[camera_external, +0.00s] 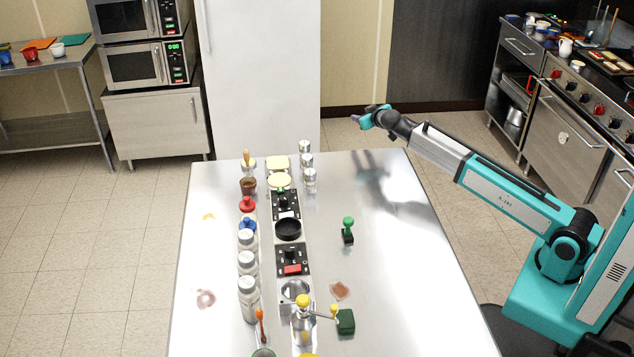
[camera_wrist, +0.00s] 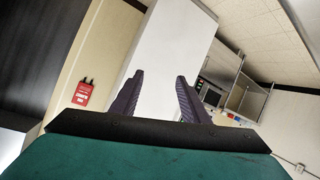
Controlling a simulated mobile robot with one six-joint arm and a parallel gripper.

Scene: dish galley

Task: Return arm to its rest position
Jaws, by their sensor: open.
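My arm stretches from my base at the right toward the far right part of the table in the external view. My gripper (camera_external: 358,120) is raised above and beyond the far right corner of the steel table (camera_external: 400,290). In the wrist view my gripper (camera_wrist: 157,95) shows its two purple fingers apart, with nothing between them. Behind the fingers is a tall white cabinet or fridge (camera_wrist: 165,50). No object is near the fingers.
A row of bottles (camera_external: 247,262) and small appliances (camera_external: 288,229) runs along the table's left-middle. A green-handled tool (camera_external: 347,232) stands right of them. A stove (camera_external: 580,110) is at the right. The table's right side is mostly clear.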

